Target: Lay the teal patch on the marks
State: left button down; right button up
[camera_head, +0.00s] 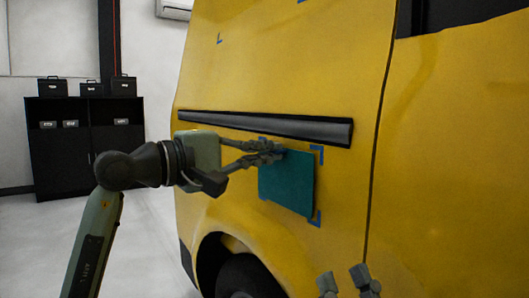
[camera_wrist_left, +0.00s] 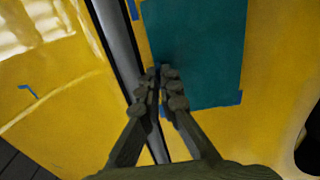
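The teal patch (camera_head: 287,184) lies against the yellow van side, below the dark trim strip. Blue corner marks show around it, at its upper right (camera_head: 318,153) and lower right (camera_head: 315,219). My left gripper (camera_head: 281,153) is at the patch's upper edge. Its fingertips (camera_wrist_left: 160,74) are close together, one on each side of that edge, shut on it; the fingers hide the contact. My right gripper (camera_head: 345,281) is open and empty at the bottom of the head view.
The dark trim strip (camera_head: 265,127) runs just above the patch. Another blue mark (camera_head: 220,38) is high on the van. The wheel arch (camera_head: 235,262) is below. A black cabinet (camera_head: 85,145) with boxes stands at the far left. The floor between is clear.

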pick_arm(q)
jog(key=shift+w+d, duration=0.15)
jog(key=shift+d, duration=0.1)
dwell(1.4)
jog(key=c, duration=2.2)
grip_release()
jog(key=o, duration=0.6)
jog(key=shift+c, duration=0.2)
jog(key=v, duration=1.2)
